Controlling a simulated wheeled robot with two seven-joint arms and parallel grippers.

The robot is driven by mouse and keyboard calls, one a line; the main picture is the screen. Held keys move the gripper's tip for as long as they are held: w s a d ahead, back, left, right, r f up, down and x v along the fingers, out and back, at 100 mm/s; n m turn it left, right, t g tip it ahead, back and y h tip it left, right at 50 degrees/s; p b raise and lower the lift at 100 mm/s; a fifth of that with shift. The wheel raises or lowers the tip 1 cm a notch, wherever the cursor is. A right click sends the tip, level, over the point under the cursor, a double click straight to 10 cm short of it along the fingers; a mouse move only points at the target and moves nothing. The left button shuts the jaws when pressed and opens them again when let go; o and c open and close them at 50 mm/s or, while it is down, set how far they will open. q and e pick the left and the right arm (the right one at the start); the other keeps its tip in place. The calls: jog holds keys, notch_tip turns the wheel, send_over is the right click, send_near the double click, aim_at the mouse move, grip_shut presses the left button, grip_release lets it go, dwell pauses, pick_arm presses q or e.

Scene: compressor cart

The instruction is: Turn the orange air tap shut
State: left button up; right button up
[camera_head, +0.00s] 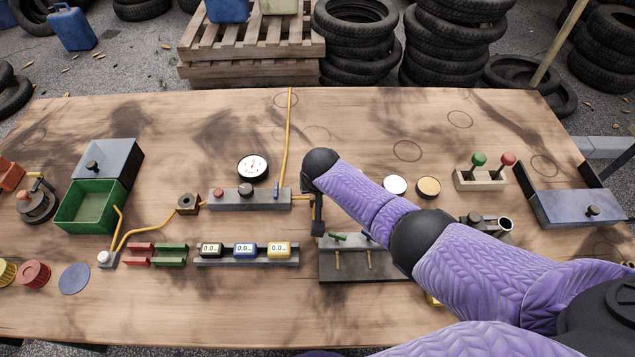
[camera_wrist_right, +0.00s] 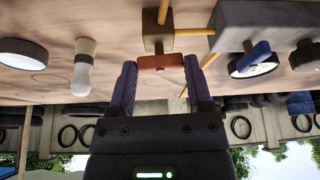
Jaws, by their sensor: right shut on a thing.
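The orange air tap's handle (camera_wrist_right: 160,62) is a flat orange-red bar on a brown block (camera_wrist_right: 160,28) with yellow pipes, in the right wrist view. My right gripper (camera_wrist_right: 160,68) is shut on the handle, one finger on each side of it. In the head view my right gripper (camera_head: 318,222) points down at the right end of the grey gauge manifold (camera_head: 225,202). My own arm hides the tap there. My left gripper is not in view.
A small stand with pegs (camera_head: 350,262) is just in front of my right gripper. A round gauge (camera_head: 252,168) stands behind the manifold. A row of counters (camera_head: 245,250) lies front left. A yellow pipe (camera_head: 288,140) runs back across the table. The back left tabletop is clear.

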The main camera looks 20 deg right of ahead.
jog(key=shift+m, duration=0.5)
jog(key=shift+w, duration=0.1)
jog(key=shift+h, duration=0.3)
jog(key=o, duration=1.3)
jog(key=shift+r+p, duration=0.2)
jog(key=shift+p, duration=0.1)
jog(key=p+v, duration=0.7)
jog(key=v, duration=0.2)
jog(key=shift+r, duration=0.3)
